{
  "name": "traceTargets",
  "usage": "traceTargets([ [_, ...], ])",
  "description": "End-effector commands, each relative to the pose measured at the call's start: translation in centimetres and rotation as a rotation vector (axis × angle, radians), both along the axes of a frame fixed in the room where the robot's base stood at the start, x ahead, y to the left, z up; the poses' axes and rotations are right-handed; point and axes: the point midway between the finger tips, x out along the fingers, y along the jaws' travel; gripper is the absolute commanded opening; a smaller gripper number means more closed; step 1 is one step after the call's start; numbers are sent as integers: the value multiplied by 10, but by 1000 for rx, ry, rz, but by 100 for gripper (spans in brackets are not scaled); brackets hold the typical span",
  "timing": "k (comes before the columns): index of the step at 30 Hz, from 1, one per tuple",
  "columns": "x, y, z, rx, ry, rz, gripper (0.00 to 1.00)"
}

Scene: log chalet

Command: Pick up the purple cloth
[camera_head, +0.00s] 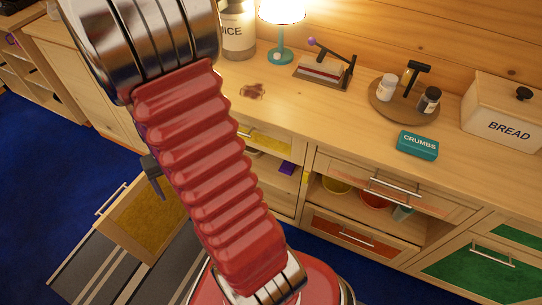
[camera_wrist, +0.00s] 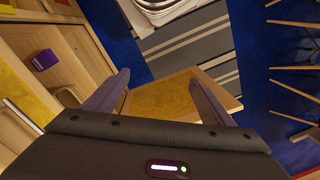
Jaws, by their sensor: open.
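No cloth that I can make out clearly as purple cloth shows in either view. A small purple block-like item (camera_head: 287,168) sits on an open shelf of the cabinet under the counter. It also shows in the wrist view (camera_wrist: 44,60), at the upper left, with a pale mark on its front; I cannot tell whether it is cloth. My gripper (camera_wrist: 160,78) is open, with its two dark fingers apart and nothing between them. Beyond the fingers is an open yellow-panelled door or drawer (camera_wrist: 165,98). In the head view my red arm hides most of the gripper.
The open yellow panel (camera_head: 145,222) juts over the striped rug (camera_head: 85,270). Bowls (camera_head: 374,201) stand in the cabinet.

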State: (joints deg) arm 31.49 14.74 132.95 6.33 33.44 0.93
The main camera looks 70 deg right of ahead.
Motion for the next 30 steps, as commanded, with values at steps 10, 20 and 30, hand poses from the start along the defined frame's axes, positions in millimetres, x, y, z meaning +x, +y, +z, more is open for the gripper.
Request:
traceTargets([
  [10, -3, -52, -86, 4, 6, -176, 77],
  [20, -20, -99, -172, -31, -10, -349, 77],
  [30, -55, -143, -263, -111, -33, -527, 77],
])
